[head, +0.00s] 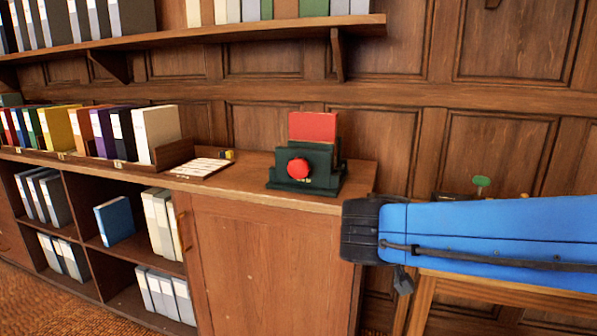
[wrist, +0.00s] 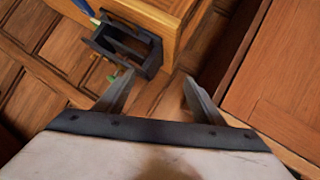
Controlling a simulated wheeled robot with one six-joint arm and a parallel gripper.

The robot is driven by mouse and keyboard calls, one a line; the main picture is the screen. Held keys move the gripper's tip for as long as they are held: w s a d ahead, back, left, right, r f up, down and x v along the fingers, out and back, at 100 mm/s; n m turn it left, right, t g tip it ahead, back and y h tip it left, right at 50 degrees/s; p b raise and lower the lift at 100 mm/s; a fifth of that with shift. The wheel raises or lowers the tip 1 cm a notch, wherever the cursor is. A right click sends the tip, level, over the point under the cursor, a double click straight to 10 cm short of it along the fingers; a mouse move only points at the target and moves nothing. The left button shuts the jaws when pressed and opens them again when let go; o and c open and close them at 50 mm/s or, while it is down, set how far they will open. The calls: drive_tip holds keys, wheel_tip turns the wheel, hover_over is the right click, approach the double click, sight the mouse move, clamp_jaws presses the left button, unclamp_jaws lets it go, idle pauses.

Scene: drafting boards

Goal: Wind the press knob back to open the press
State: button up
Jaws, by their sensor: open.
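The dark green press (head: 307,172) stands on top of the wooden cabinet. Its round red knob (head: 298,168) faces the front, and a red flat piece (head: 313,126) stands upright in or behind the press. I cannot tell how tightly the press is closed. My gripper (wrist: 158,77) is open and empty in the wrist view, pointing down between wooden furniture, with the press out of that view. In the head view my blue arm reaches in from the right, its dark end right of and below the press, apart from it; the fingers cannot be made out there.
A card tray (head: 200,168) lies left of the press, beside a row of coloured binders (head: 90,130). A shelf (head: 200,37) with more binders hangs above. A dark holder (wrist: 125,45) sits against a wooden table side in the wrist view.

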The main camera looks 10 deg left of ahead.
drive_tip(key=a+r+t+y, duration=0.2)
drive_tip(key=a+r+t, duration=0.15)
drive_tip(key=a, duration=1.05)
drive_tip(key=n+t+y, duration=0.1)
drive_tip(key=t+y, duration=0.2)
drive_tip(key=y, duration=0.1)
approach(297, 169)
drive_tip(key=w, duration=0.9)
drive_tip(key=shift+w+a+f, duration=0.1)
drive_tip(key=shift+w+a, duration=0.05)
drive_tip(key=c, duration=1)
